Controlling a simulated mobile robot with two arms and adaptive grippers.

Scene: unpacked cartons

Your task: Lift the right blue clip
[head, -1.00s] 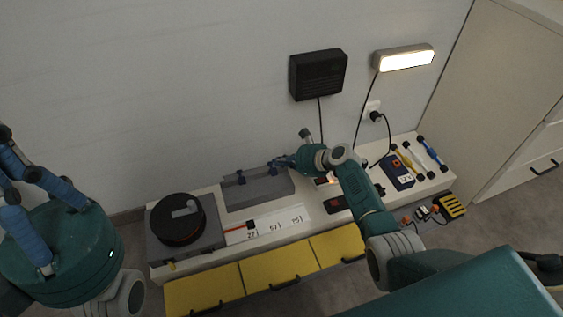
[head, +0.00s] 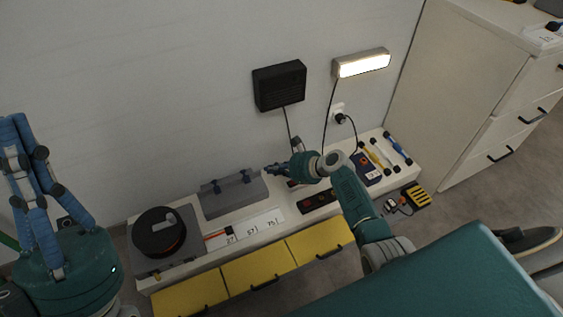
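A long grey block (head: 232,201) lies on the white bench top and bears two small dark blue clips. The left blue clip (head: 216,186) and the right blue clip (head: 246,177) both stand upright on it. My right gripper (head: 268,169) points left, close to the right clip and just right of it. A small gap seems to remain between them. Its fingers are too small to tell whether they are open. My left gripper (head: 22,122) is at the left edge, far from the clips, with blue fingers pointing up; their opening is unclear.
A black reel (head: 158,232) on a grey base stands left of the block. A numbered white strip (head: 258,229) lies in front of it. A red-and-black device (head: 317,201), a dark blue meter (head: 367,168) and several tools lie to the right. Yellow drawers (head: 258,269) front the bench.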

